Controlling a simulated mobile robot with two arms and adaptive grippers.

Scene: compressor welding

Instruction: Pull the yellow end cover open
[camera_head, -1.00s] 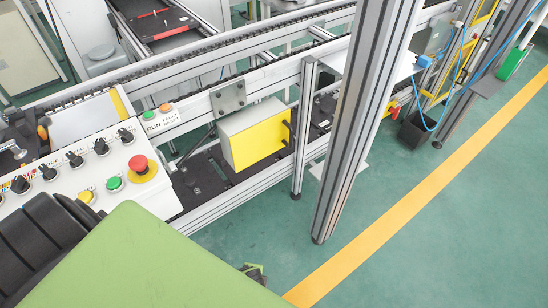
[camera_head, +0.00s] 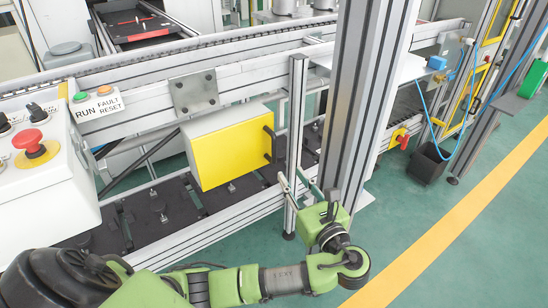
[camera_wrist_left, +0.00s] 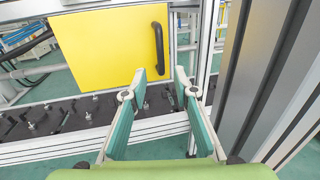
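The yellow end cover (camera_head: 231,153) is the yellow face of a grey box mounted under the conveyor frame, and it looks shut. Its black handle (camera_head: 269,144) stands upright near its right edge. My left gripper (camera_head: 291,178) is in front of and below the handle, apart from it. In the left wrist view the cover (camera_wrist_left: 110,47) fills the upper left, with the handle (camera_wrist_left: 158,48) above the open fingers of my left gripper (camera_wrist_left: 159,76). Nothing is between the fingers. My right gripper is not in view.
An aluminium post (camera_head: 295,130) stands just right of the handle, and a thicker column (camera_head: 355,95) is beyond it. A control panel (camera_head: 35,150) with a red button is at the left. Green floor (camera_head: 440,245) is free at the right.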

